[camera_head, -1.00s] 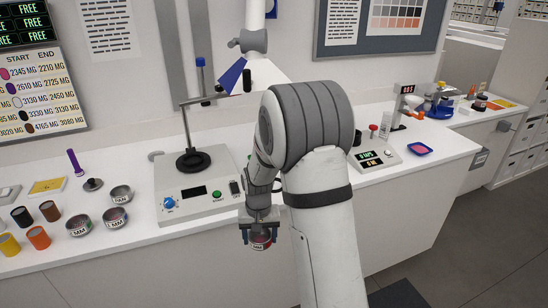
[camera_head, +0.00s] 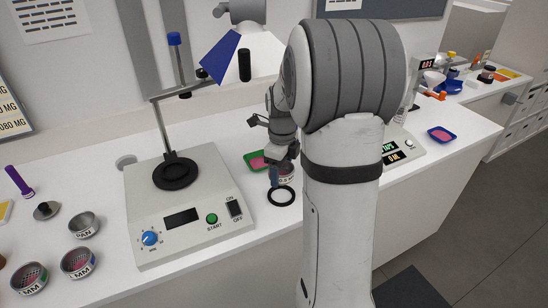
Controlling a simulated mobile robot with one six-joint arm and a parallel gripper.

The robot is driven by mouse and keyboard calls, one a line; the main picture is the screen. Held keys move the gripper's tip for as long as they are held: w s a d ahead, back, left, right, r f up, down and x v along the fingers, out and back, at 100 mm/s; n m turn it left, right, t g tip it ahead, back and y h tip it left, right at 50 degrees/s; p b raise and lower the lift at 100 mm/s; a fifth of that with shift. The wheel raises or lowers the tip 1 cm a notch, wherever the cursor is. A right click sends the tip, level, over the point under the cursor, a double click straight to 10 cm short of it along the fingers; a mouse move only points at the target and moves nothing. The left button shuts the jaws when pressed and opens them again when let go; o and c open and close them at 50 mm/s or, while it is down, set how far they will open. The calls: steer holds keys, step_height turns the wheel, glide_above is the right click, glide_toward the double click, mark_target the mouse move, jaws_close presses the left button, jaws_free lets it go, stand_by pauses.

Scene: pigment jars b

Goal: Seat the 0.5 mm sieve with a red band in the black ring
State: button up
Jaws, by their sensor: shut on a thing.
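My gripper (camera_head: 280,170) is shut on a small metal sieve (camera_head: 287,174) with a pale label, mostly hidden by a finger and my arm. Its band colour and mesh size cannot be read now. A thin black ring (camera_head: 281,204) lies flat on the white bench, right of the shaker. The gripper and sieve are just behind and above the ring in the picture. I cannot tell their height over the bench. Two more sieves stand at the lower left, one nearer the shaker (camera_head: 78,264) and one further left (camera_head: 29,279), both with pinkish mesh.
The shaker (camera_head: 190,240) with its black round plate and upright rod stands left of the ring. A green tray (camera_head: 254,160) lies just behind the gripper. A pan (camera_head: 83,226) and a lid (camera_head: 46,210) are at left. A scale (camera_head: 405,148) and blue tray (camera_head: 441,135) are at right.

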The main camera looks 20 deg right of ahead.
steer(key=shift+w+d+r+m, duration=0.15)
steer(key=shift+d+m, duration=0.1)
steer(key=shift+m, duration=0.15)
steer(key=b, duration=0.4)
glide_above(281, 196)
steer(key=shift+f, duration=2.95)
steer(key=shift+f+b, duration=0.6)
steer(key=shift+f, duration=0.35)
steer(key=o, duration=1.1)
steer(key=shift+r, duration=0.15)
step_height(281, 196, up, 8)
steer(key=shift+f, duration=0.2)
